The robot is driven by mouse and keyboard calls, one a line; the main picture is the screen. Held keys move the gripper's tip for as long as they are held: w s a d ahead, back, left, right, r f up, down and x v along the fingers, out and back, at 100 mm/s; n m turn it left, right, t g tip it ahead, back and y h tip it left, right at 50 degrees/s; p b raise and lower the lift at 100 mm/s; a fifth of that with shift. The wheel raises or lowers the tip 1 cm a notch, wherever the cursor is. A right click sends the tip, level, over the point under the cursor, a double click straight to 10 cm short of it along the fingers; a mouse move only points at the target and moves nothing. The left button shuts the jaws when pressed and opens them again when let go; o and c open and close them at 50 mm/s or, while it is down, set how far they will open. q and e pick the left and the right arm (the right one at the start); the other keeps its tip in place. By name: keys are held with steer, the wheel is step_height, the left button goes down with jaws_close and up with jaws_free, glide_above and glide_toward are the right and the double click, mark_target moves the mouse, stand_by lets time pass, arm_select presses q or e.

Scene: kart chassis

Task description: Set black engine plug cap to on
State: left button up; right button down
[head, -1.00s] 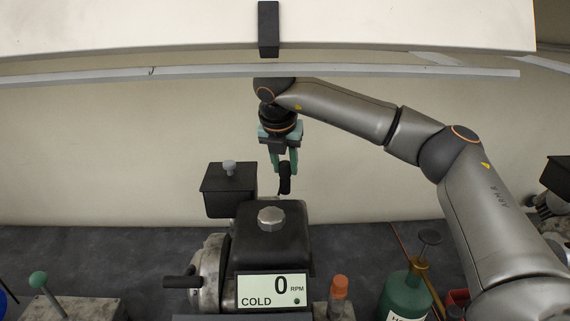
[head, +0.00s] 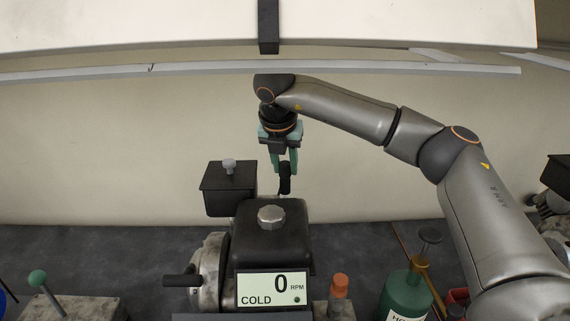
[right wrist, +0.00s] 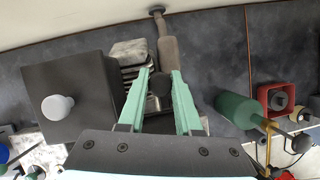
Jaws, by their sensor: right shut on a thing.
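The engine (head: 270,235) stands on the dark bench, with a display reading 0 RPM and COLD on its front. My right gripper (head: 286,166) is behind and above the engine's black tank. It is shut on the black plug cap (head: 285,180), which hangs below the green fingers. In the right wrist view the cap (right wrist: 160,84) shows as a dark round end between the fingertips, over the engine's metal fins (right wrist: 135,62). I cannot tell whether the cap touches the spark plug, as the plug is hidden. My left gripper is not in view.
A black box with a grey knob (head: 229,190) stands close left of the gripper. A green bottle (head: 407,291) and an orange-capped item (head: 339,288) are at the right front. A green-knobbed lever (head: 39,280) is at the left. A rail (head: 400,71) crosses above.

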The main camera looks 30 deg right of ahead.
mark_target(285, 176)
step_height(285, 176, down, 3)
steer(key=shift+f+b, duration=0.1)
steer(key=shift+b, duration=0.9)
steer(key=shift+s, duration=0.1)
steer(key=c, duration=0.6)
jaws_free()
steer(key=v, duration=1.2)
steer(key=shift+r, duration=0.35)
